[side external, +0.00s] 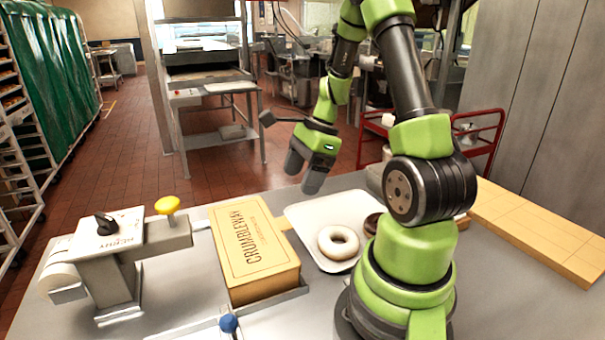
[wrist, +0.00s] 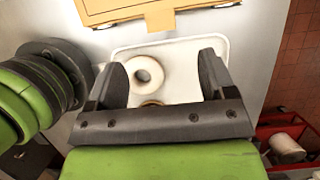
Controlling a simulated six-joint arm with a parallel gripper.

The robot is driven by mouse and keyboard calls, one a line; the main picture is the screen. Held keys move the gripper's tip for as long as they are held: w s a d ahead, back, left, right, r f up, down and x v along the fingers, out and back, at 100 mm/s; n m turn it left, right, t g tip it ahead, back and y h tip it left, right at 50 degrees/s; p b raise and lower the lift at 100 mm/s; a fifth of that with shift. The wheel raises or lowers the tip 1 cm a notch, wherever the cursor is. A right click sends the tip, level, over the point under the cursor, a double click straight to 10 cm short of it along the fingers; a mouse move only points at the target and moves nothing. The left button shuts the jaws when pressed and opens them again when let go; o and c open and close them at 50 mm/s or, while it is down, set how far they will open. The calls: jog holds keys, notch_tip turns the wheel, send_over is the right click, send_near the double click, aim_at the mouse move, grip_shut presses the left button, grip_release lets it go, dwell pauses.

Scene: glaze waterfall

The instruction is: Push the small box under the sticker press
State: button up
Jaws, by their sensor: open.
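The small box (side external: 255,250) is yellow-tan with "CRUMBLEWAY" printed on its lid and lies flat on the grey table. The sticker press (side external: 125,250) stands to its left, a grey machine with a black knob and a yellow knob (side external: 167,205). A gap separates the box from the press. My gripper (side external: 308,178) is raised behind and to the right of the box, apart from it. In the wrist view my gripper (wrist: 163,75) has its two fingers spread with nothing held. The box (wrist: 140,10) shows there only in part, at the top edge.
A white tray (side external: 298,214) with a white-glazed ring doughnut (side external: 338,242) lies right of the box. A dark doughnut (side external: 372,223) is partly hidden by my arm. A blue knob (side external: 228,323) stands at the front. Long tan boxes (side external: 535,230) lie at the right.

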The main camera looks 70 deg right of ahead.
aim_at(283, 223)
dwell(0.3)
jog(key=shift+x, duration=5)
jog(key=c, duration=1)
